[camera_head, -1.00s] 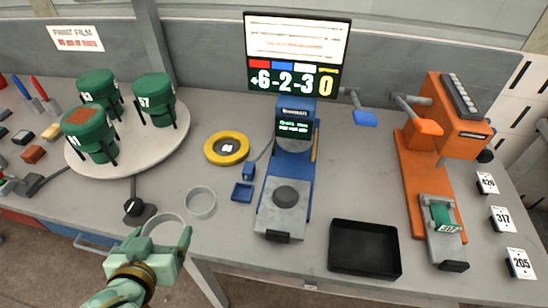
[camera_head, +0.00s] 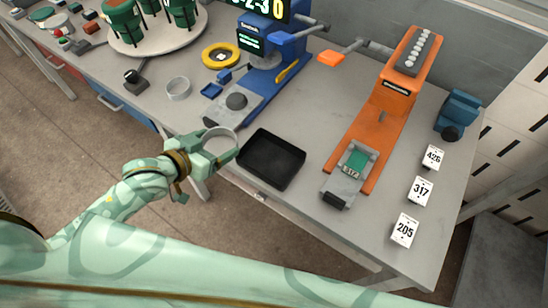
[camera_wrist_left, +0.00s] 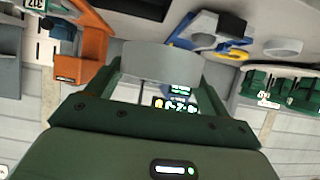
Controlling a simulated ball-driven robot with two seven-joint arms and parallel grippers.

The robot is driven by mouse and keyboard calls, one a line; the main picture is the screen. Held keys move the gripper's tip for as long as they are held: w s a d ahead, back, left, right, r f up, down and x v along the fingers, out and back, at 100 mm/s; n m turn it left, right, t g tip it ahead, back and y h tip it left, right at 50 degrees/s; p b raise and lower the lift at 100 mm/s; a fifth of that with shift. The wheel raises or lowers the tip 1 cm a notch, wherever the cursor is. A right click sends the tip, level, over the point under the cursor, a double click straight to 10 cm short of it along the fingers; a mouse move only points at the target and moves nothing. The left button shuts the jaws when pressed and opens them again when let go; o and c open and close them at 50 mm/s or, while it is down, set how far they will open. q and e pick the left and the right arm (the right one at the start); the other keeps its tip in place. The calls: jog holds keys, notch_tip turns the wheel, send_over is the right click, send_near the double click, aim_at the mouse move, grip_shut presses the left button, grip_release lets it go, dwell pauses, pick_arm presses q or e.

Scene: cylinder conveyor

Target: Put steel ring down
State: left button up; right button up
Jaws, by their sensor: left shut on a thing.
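My left gripper (camera_head: 222,153) is shut on a pale grey steel ring (camera_head: 219,137) near the table's front edge, just left of a black tray (camera_head: 245,168). In the left wrist view the held ring (camera_wrist_left: 160,60) spans the gap between the fingers. Whether the ring touches the table is hard to tell. A second, similar grey ring (camera_head: 178,89) lies on the table farther back and left. My right gripper is not in view.
The blue station (camera_head: 262,75) stands behind the tray. The orange press (camera_head: 372,135) with a green part (camera_head: 357,163) is to the right. Number cards (camera_head: 404,231) lie near the right edge. A yellow ring (camera_head: 206,56) lies behind the loose grey ring. Bare table lies between tray and press.

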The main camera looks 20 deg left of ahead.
pick_arm(q)
jog(key=shift+w+a+r, duration=0.15)
jog(key=shift+w+a, duration=0.2)
jog(key=shift+a, duration=0.1)
jog(key=b, duration=0.4)
send_over(268, 166)
jog(key=f, duration=0.9)
jog(key=shift+a+f, duration=0.25)
jog(key=shift+a, duration=0.05)
jog(key=f, duration=0.1)
jog(key=f+b, duration=0.1)
jog(key=f, duration=0.2)
jog(key=shift+w+d+b, duration=0.15)
jog(key=shift+d+b, duration=0.15)
jog(key=shift+r, duration=0.15)
